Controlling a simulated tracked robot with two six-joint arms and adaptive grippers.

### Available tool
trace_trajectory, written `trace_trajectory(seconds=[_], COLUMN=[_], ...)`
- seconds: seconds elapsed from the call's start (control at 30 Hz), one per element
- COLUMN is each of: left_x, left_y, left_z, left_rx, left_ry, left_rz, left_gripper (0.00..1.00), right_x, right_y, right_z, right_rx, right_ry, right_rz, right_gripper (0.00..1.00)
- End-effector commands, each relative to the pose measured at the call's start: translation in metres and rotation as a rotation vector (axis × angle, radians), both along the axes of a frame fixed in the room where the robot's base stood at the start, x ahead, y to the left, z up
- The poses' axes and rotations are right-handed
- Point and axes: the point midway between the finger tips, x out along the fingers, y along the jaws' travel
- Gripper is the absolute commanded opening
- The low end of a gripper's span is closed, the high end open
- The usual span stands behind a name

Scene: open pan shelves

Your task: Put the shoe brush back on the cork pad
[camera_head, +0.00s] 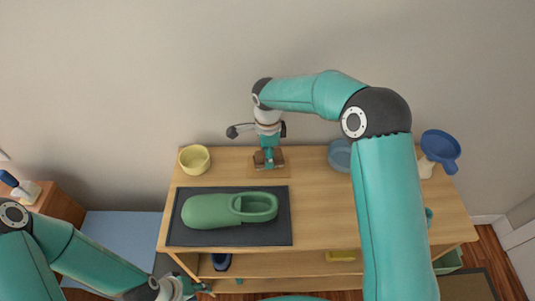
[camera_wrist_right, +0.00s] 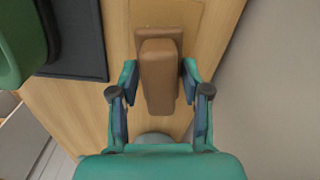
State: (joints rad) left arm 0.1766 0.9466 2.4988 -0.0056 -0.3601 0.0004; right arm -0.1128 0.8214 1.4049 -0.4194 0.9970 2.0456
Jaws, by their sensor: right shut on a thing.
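The shoe brush (camera_wrist_right: 158,75) is a brown block between the two fingers of my right gripper (camera_wrist_right: 160,82), which is shut on it. In the head view the brush (camera_head: 259,160) shows as a darker brown block around the fingertips of my right gripper (camera_head: 269,161). The tan cork pad (camera_head: 284,171) lies on the table top at the back, under the brush. The pad also shows in the right wrist view (camera_wrist_right: 168,12). I cannot tell whether the brush touches it. My left gripper (camera_head: 203,290) is low at the front left, small and partly cut off; its opening is unclear.
A green shoe (camera_head: 208,211) lies on a dark mat (camera_head: 230,240) at the front left of the table. A yellow bowl (camera_head: 194,160) stands left of the pad, a blue-grey bowl (camera_head: 339,154) right of it.

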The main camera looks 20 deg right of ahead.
Motion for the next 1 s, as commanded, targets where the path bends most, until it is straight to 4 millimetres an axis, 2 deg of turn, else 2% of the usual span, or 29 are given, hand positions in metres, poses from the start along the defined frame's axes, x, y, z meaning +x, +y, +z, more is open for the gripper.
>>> trace_trajectory(seconds=[1.0], left_x=[0.0], left_y=[0.0], left_z=[-0.012], left_rx=[0.0], left_ry=[0.0], left_rz=[0.0], left_gripper=[0.4], right_x=[0.0], right_y=[0.0], right_z=[-0.013], right_rx=[0.0], right_ry=[0.0], right_rz=[0.0], right_gripper=[0.0])
